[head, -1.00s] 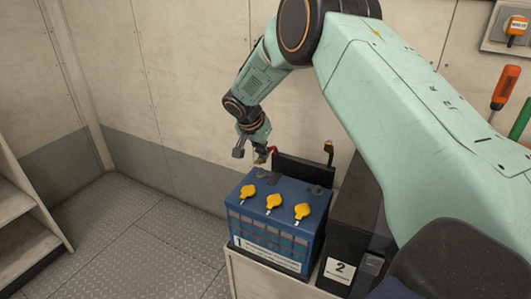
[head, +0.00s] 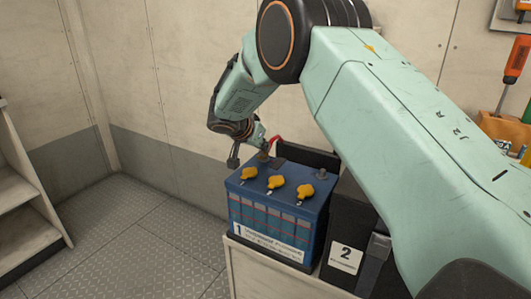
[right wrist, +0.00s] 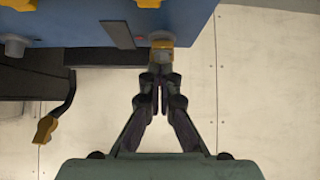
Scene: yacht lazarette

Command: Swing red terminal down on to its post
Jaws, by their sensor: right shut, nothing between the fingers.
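The blue battery (head: 268,222) marked 1 stands upright with yellow caps on top. The red terminal lead (head: 275,141) shows as a small red piece behind the battery's far left corner. In the right wrist view a brass clamp (right wrist: 162,44) sits at a grey post (right wrist: 162,35) on the battery edge; I cannot tell how fully it is seated. My right gripper (head: 262,154) is low over that corner. In the wrist view its fingers (right wrist: 160,92) are shut and empty, their tips close to the clamp; contact is unclear. My left gripper is not in view.
A black battery (head: 350,232) marked 2 stands to the right. In the wrist view a black lead with a brass end (right wrist: 45,130) hangs beside the blue battery, near another post (right wrist: 14,46). Shelves (head: 22,215) stand at the left; the floor between is free.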

